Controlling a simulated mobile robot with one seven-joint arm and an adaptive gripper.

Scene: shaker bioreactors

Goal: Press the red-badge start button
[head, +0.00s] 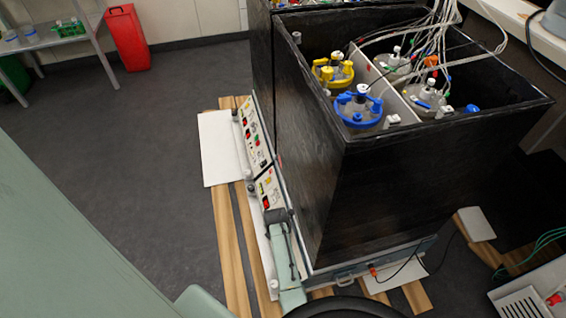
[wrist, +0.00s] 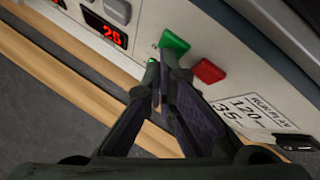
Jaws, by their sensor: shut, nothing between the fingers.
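My gripper (wrist: 163,72) is shut with nothing between its fingers. In the wrist view its fingertips point at the control panel (wrist: 150,15), just below the green button (wrist: 174,42). I cannot tell whether they touch the panel. A red button (wrist: 208,72) sits to the right of the green one. A lit red display (wrist: 113,36) is at the left. In the head view my gripper (head: 277,215) is at the lower front panel (head: 268,190). A second similar panel (head: 254,136) is farther back. No red badge can be made out clearly.
A white label (wrist: 250,112) reading "RUN PLAN" is right of the buttons. A tall black enclosure (head: 380,190) holding several vessels rises right beside the panels. Wooden slats (head: 228,240) lie along its base. Open grey floor (head: 150,150) lies to the left.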

